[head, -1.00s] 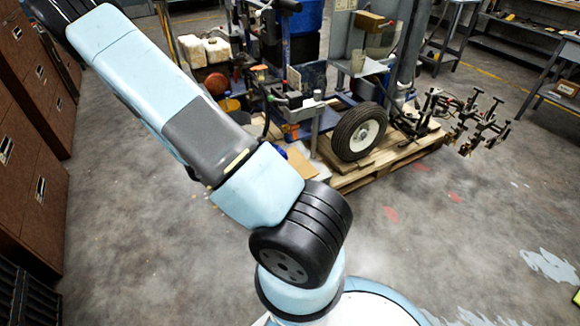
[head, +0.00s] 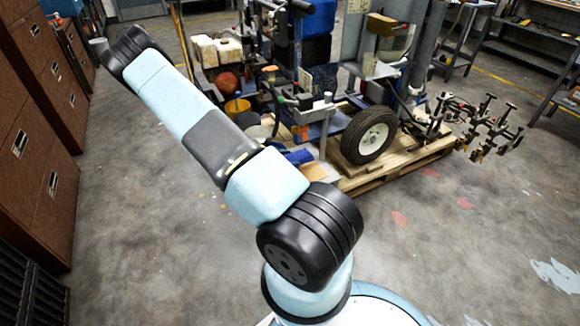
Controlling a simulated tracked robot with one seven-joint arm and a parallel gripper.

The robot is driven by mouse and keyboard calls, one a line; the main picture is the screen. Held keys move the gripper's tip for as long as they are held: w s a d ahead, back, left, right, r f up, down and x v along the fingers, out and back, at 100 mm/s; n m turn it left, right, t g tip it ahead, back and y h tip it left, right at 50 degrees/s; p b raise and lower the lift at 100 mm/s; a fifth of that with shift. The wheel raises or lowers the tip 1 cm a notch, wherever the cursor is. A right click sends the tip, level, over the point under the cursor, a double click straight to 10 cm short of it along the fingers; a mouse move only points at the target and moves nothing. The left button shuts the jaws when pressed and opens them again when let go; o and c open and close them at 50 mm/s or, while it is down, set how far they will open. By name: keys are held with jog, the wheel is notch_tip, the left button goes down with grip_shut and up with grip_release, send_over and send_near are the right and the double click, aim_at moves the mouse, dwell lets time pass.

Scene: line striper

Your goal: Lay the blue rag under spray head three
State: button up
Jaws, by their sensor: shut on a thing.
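The line striper (head: 320,130) stands on a wooden pallet, a blue and grey machine with a black-tyred wheel (head: 369,135). At its right end several dark spray-head fixtures (head: 492,124) stick out past the pallet on a bar; I cannot tell which one is number three. I cannot make out the blue rag for certain. A small blue patch (head: 298,157) shows low on the machine's near left side, partly behind my arm, and I cannot tell what it is. My arm reaches to the upper left, away from the spray heads. My gripper does not show.
The pallet (head: 400,166) has open concrete floor (head: 420,240) in front and to its right, with red and white paint marks. Brown drawer cabinets (head: 38,150) line the left side, near my arm. Metal workbenches (head: 525,50) stand at the back right.

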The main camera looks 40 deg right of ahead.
jog(key=shift+w+d+f, duration=0.2)
jog(key=shift+d+f, duration=0.55)
jog(key=shift+f, duration=0.1)
jog(key=shift+a+f, duration=0.1)
jog(key=shift+f, duration=1.35)
jog(key=o, duration=1.1)
